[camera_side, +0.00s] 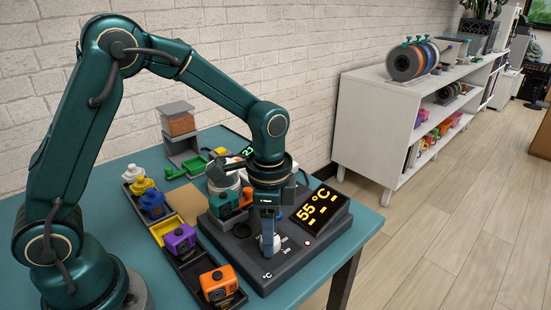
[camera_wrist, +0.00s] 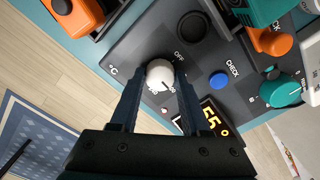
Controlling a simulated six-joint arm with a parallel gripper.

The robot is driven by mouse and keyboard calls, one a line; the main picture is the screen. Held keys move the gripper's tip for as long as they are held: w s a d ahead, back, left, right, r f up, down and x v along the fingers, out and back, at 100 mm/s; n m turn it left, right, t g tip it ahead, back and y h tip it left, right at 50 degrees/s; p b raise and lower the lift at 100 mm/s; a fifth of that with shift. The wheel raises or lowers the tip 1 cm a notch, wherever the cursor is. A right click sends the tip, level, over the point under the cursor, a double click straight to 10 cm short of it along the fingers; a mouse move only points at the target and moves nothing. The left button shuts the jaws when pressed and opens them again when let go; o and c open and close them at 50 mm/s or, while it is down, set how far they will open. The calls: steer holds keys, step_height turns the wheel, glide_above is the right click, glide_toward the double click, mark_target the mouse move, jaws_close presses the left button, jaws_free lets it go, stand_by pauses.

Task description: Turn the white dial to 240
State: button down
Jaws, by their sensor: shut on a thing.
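The white dial (camera_wrist: 158,70) sits on the dark grey console (camera_side: 290,262), near its °C label. In the wrist view the two fingers of my gripper (camera_wrist: 161,76) stand on either side of the dial and close on it. A short dark pointer mark shows on the dial's face, toward the lower right, with small printed numbers beside it that are partly hidden. In the side view the dial (camera_side: 270,244) is mostly covered by my gripper (camera_side: 269,236). The tilted display (camera_side: 318,207) reads 55 °C in yellow, with dashes below.
A blue CHECK button (camera_wrist: 218,80), a black knob (camera_wrist: 192,26) and a teal dial (camera_wrist: 281,90) are on the console. An orange block (camera_side: 218,284) and a purple block (camera_side: 180,238) sit in trays to the left. A white shelf (camera_side: 365,125) stands beyond the table.

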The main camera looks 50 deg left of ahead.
steer(key=m, duration=0.5)
steer(key=shift+r+m, duration=0.1)
steer(key=shift+m, duration=0.2)
steer(key=m, duration=0.5)
steer(key=shift+m, duration=0.4)
steer(key=shift+c, duration=1.8)
jaws_free()
steer(key=shift+r, duration=2.5)
